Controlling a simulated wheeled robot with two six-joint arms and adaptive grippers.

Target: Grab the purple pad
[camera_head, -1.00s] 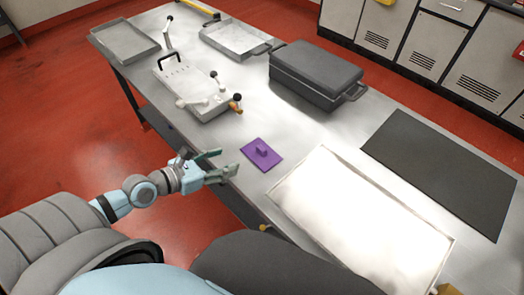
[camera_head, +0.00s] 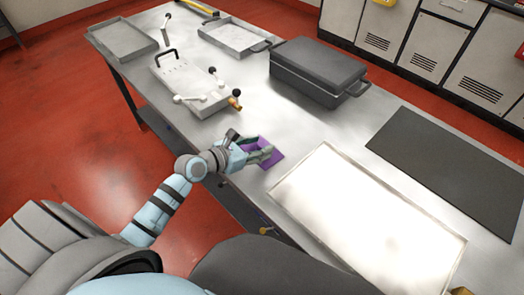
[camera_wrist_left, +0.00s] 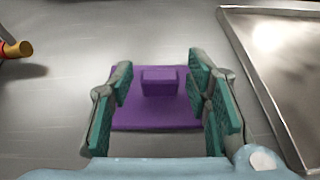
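The purple pad (camera_head: 273,158) lies flat on the metal table, partly hidden by my left gripper in the head view. In the left wrist view the purple pad (camera_wrist_left: 155,112) has a raised block handle on top, between and just beyond the fingers. My left gripper (camera_head: 265,149) reaches over the pad. In the left wrist view the left gripper (camera_wrist_left: 160,85) has its two green-padded fingers apart, one on each side of the handle, with gaps on both sides. My right gripper is not in view.
A shiny tray (camera_head: 370,222) lies close to the right of the pad. A fixture with levers (camera_head: 190,84) stands behind it to the left. A dark lidded case (camera_head: 318,72) and a black mat (camera_head: 452,165) are farther off. Bare table lies behind the pad.

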